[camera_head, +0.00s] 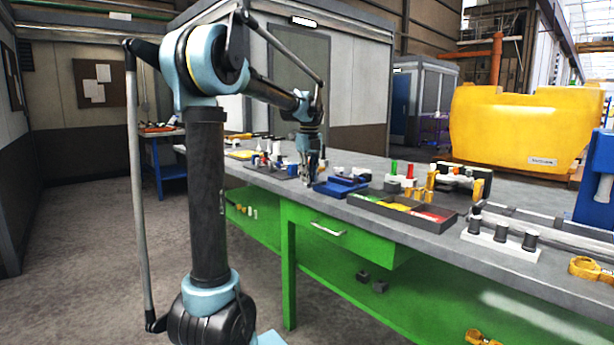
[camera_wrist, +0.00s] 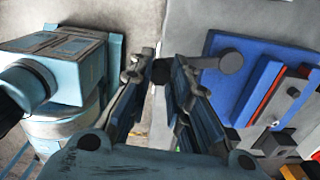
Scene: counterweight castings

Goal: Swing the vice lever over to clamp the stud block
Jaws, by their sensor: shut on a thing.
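The blue vice (camera_head: 341,187) sits on the workbench, just right of my gripper (camera_head: 311,178). In the wrist view the vice (camera_wrist: 243,84) lies to the right of my gripper (camera_wrist: 160,75). Its grey lever (camera_wrist: 205,64) runs left from a round pivot on the vice. My fingertips are shut on the dark knob (camera_wrist: 160,72) at the lever's free end. Grey and red parts lie at the vice's right side in the wrist view; I cannot tell which of them is the stud block.
A divided tray (camera_head: 405,212) with coloured compartments stands right of the vice on the grey bench top. A white stand with dark posts (camera_head: 502,238) is farther right. Several small items (camera_head: 268,158) stand left of my gripper. The open floor lies left of the bench.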

